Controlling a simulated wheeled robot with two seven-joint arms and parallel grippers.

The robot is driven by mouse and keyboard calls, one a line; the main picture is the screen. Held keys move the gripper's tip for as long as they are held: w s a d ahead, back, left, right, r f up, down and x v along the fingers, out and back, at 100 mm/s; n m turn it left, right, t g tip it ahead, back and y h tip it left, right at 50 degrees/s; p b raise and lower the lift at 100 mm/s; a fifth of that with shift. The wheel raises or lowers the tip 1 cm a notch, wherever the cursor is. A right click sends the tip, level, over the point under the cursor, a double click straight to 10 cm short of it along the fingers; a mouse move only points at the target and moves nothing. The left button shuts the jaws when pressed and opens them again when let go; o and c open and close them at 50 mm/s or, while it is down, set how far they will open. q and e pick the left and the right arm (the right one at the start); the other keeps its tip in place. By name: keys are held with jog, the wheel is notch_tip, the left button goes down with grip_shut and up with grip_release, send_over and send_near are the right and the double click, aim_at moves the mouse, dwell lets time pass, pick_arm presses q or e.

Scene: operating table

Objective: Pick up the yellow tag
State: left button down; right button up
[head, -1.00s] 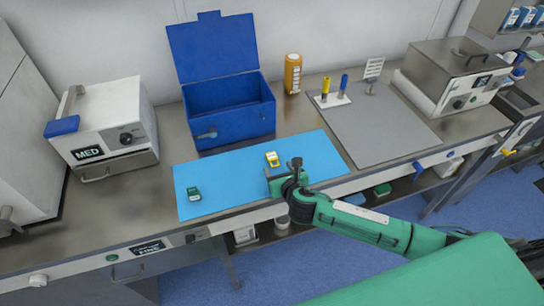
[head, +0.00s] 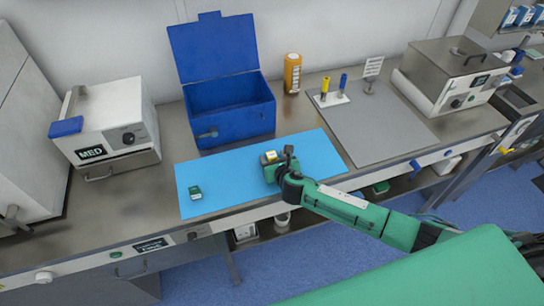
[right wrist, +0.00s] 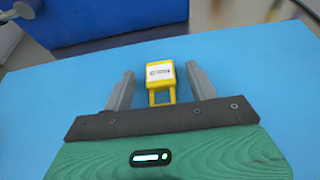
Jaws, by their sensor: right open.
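The yellow tag (head: 270,156) lies on the blue mat (head: 228,168) in the head view, partly hidden by my right gripper (head: 278,162). In the right wrist view the yellow tag (right wrist: 160,80) has a white label on top and a yellow loop toward me. My right gripper (right wrist: 161,88) is open, with one finger on each side of the tag's loop end. A gap shows between each finger and the tag. My left gripper is not in view.
A green tag (head: 196,192) lies on the mat's left part. An open blue box (head: 232,115) stands behind the mat. An orange bottle (head: 292,73) stands right of the box. A grey tray (head: 375,135) lies to the right, and a white MED unit (head: 105,125) stands left.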

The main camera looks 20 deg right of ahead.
jog(key=c, duration=1.1)
jog(key=shift+r, duration=0.1)
notch_tip(320, 180, up, 20)
jog(key=shift+f+b, duration=0.1)
jog(key=shift+b, duration=1.1)
